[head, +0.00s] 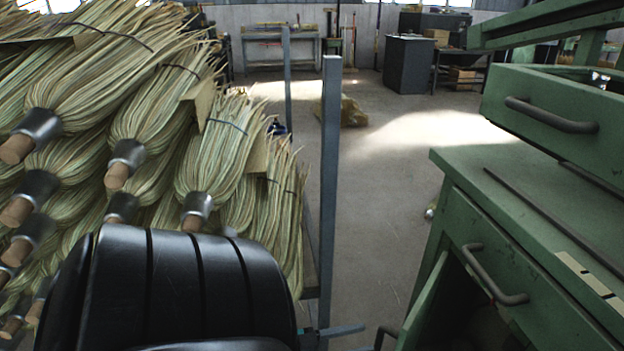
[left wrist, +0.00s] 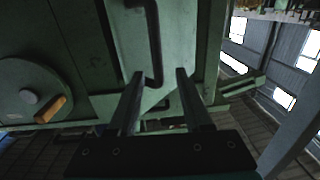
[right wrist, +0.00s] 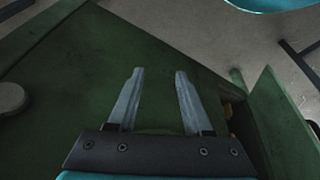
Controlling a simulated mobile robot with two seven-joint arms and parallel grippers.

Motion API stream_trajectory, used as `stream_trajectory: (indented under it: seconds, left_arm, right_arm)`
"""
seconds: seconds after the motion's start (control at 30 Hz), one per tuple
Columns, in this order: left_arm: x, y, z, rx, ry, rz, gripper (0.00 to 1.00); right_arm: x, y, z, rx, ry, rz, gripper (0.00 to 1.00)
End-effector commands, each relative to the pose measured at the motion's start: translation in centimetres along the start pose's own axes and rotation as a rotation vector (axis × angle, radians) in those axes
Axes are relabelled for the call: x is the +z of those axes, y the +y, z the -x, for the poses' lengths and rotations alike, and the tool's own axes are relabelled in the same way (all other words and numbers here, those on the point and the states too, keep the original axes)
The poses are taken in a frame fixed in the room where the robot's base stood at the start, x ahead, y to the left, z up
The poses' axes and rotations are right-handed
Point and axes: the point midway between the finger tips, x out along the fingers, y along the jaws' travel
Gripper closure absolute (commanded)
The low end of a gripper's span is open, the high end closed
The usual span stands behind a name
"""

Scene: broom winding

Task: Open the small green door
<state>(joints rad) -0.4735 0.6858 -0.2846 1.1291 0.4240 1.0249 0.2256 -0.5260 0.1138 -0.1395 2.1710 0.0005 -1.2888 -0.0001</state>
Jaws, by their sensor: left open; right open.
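The small green door (head: 424,304) stands ajar at the lower front of the green cabinet (head: 470,215) in the head view, with a dark handle (head: 383,336) on its outer face. In the right wrist view a green panel (right wrist: 283,125), apparently this door, stands out from the cabinet at the right, with a gap beside it. My right gripper (right wrist: 154,72) is open and empty over a green surface, left of that panel. My left gripper (left wrist: 159,73) is open, with a dark bar handle (left wrist: 155,45) on a green front showing between its fingertips. Contact there cannot be told.
Drawer handles (head: 492,278) and an upper drawer (head: 550,110) project from the cabinet side. A black chair back (head: 180,290), a grey post (head: 330,190) and stacked brooms (head: 90,120) stand to the left. Open floor (head: 385,170) lies between post and cabinet.

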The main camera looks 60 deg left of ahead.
Motion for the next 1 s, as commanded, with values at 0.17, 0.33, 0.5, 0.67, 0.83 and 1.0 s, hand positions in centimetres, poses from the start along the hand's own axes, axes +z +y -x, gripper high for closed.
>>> stream_trajectory:
  seconds: [0.17, 0.33, 0.5, 0.67, 0.83, 1.0]
  left_arm:
    - [0.0, 0.0, 4.7, -0.002, -0.005, 0.0, 0.5]
    - [0.0, 0.0, 7.8, -0.001, -0.003, -0.001, 0.5]
    - [0.0, 0.0, 9.6, 0.0, 0.0, 0.0, 0.5]
    - [0.0, 0.0, 10.0, 0.0, 0.002, 0.0, 0.5]
    - [0.0, 0.0, 10.0, 0.0, 0.002, 0.0, 0.5]
    - [0.0, 0.0, 10.0, 0.0, 0.001, -0.001, 0.67]
  right_arm:
    - [0.7, -0.1, -1.1, -0.001, -0.021, 0.0, 0.5]
    - [1.1, -0.1, -1.7, -0.002, -0.029, 0.0, 0.5]
    - [1.1, -0.1, -1.8, -0.002, -0.03, 0.0, 0.5]
    - [1.2, -0.1, -1.9, -0.002, -0.031, 0.0, 0.5]
    - [1.2, -0.1, -1.9, -0.002, -0.031, 0.0, 0.5]
    - [1.2, -0.1, -1.9, -0.002, -0.031, 0.0, 0.5]
